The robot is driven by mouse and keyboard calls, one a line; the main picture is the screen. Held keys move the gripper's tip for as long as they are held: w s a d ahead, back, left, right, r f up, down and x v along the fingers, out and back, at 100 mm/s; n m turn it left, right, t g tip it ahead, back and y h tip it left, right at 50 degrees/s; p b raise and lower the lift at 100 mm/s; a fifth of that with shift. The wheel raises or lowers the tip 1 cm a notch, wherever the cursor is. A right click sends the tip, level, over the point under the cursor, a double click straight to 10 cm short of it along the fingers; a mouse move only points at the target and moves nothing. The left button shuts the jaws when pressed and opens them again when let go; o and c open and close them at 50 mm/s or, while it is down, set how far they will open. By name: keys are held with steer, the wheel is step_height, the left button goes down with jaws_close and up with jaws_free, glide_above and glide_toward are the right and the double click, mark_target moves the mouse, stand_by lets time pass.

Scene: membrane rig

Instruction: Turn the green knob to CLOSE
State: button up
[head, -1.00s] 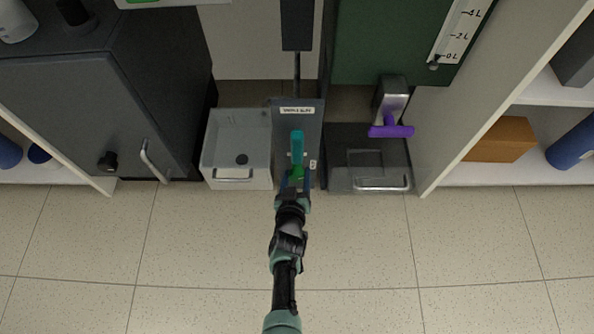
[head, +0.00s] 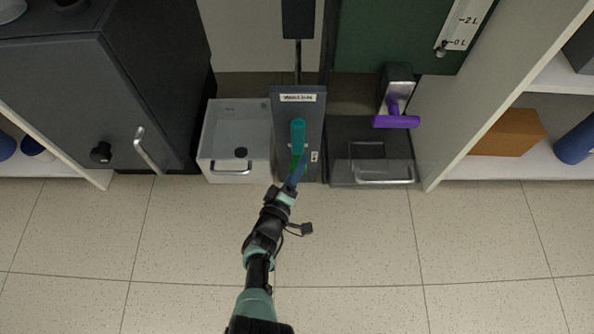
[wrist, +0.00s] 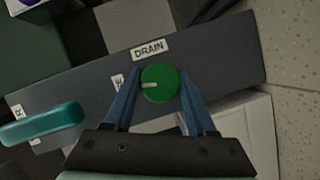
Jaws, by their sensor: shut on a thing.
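The green knob (wrist: 160,82) is round with a white mark and sits on a dark grey panel (wrist: 215,55). My gripper (wrist: 161,75) is shut on it, one blue finger on each side. In the wrist view the white mark points left, toward a small white label (wrist: 118,82) partly hidden by the left finger; only a letter or so shows. A DRAIN label (wrist: 149,49) is above the knob. In the head view the knob (head: 294,165) is mostly hidden by my gripper (head: 293,180) and the teal handle.
The teal handle (head: 298,133) stands out from the panel just above the knob; it also shows in the wrist view (wrist: 42,124). A clear bin (head: 212,145) is to the left. A dark tray (head: 340,170) and a purple-handled tap (head: 397,121) are to the right. Open floor lies in front.

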steer(key=shift+f+n+t+h+b, duration=0.1)
steer(key=shift+n+t+h+b, duration=0.2)
steer(key=shift+n+b, duration=0.55)
steer(key=shift+n, duration=0.25)
steer(key=o, duration=1.4)
steer(key=p+v, duration=0.6)
steer(key=v, duration=0.7)
